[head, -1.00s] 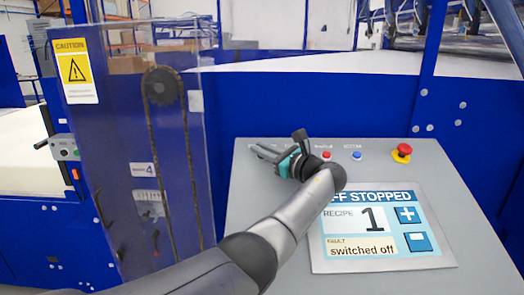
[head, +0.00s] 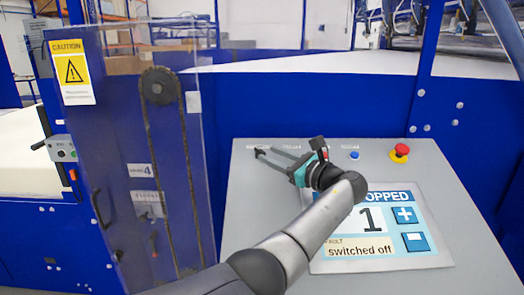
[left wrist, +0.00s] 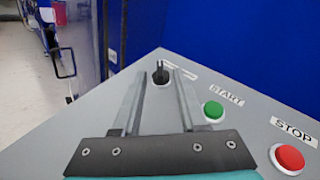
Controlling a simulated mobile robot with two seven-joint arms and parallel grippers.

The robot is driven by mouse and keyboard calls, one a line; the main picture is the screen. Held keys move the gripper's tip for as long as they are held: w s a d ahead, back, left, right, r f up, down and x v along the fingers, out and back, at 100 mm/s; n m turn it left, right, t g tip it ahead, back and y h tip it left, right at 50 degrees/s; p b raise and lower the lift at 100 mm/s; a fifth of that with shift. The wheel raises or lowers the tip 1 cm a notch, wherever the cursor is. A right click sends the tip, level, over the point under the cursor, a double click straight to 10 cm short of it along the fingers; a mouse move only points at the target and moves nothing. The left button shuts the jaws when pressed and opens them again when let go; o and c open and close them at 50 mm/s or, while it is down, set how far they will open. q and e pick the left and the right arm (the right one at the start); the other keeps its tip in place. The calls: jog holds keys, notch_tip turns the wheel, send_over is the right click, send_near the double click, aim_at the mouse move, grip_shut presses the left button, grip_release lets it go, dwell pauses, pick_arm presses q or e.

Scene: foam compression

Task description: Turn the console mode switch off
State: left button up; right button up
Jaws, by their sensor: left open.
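The mode switch is a small black knob (left wrist: 160,72) at the far left of the console's top row. In the left wrist view it lies between the two fingertips, with a gap on each side. My left gripper (head: 264,151) is open and empty, reaching left across the console with its tips at the switch. The left wrist view shows its fingers (left wrist: 160,76) spread. The console screen (head: 345,263) reads "switched off" under fault, and "STOPPED" is partly hidden by my arm. The right gripper is out of view.
A green START button (left wrist: 213,110) and a red STOP button (left wrist: 288,158) sit right of the switch. A blue button (head: 354,155) and a red emergency stop (head: 400,152) stand farther right. A clear guard panel (head: 120,180) rises left of the console.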

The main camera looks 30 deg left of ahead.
pick_arm(q)
jog(key=v, duration=1)
